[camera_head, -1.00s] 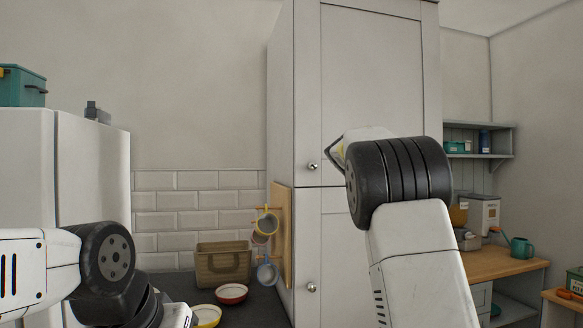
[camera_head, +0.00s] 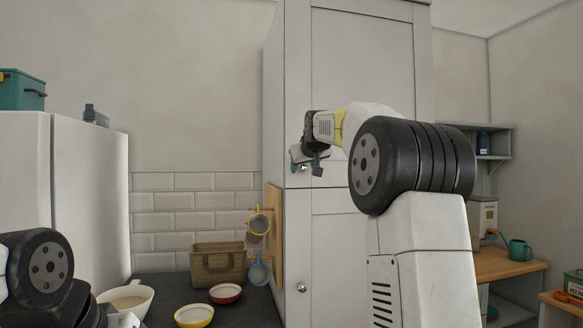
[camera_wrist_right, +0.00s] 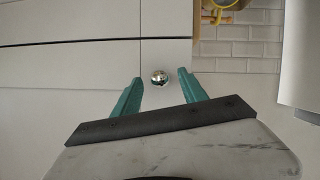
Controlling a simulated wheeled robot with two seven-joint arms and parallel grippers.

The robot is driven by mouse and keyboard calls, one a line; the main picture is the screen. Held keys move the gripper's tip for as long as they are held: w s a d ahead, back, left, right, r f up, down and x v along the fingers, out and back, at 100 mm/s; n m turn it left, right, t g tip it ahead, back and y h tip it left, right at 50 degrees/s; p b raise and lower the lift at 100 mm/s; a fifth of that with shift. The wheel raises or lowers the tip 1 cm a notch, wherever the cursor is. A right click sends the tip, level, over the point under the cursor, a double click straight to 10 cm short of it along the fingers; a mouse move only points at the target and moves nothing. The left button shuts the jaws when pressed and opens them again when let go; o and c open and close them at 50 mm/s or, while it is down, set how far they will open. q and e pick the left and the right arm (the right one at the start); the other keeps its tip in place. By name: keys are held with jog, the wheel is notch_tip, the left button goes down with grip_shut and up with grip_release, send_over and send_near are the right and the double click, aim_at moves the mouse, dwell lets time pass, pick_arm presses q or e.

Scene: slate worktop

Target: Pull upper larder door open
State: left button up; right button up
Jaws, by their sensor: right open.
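The upper larder door (camera_head: 362,62) is a pale grey panel door of the tall cabinet and is shut. Its round metal knob (camera_head: 303,168) sits at the door's lower left corner. My right gripper (camera_head: 306,166) is at the knob in the head view, partly covering it. In the right wrist view the right gripper (camera_wrist_right: 160,88) is open, with a teal finger on each side of the knob (camera_wrist_right: 159,77). The knob lies between the fingertips, with a gap on both sides. My left arm shows at the lower left of the head view, but its gripper fingers are not visible.
The lower larder door (camera_head: 340,255) has its own knob (camera_head: 301,287) and is shut. Mugs (camera_head: 259,222) hang on a wooden board at the cabinet's left side. A basket (camera_head: 218,263) and bowls (camera_head: 225,293) stand on the dark worktop.

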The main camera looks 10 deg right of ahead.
jog(key=shift+w+f, duration=0.1)
jog(key=shift+w, duration=0.2)
grip_shut()
dwell(1.3)
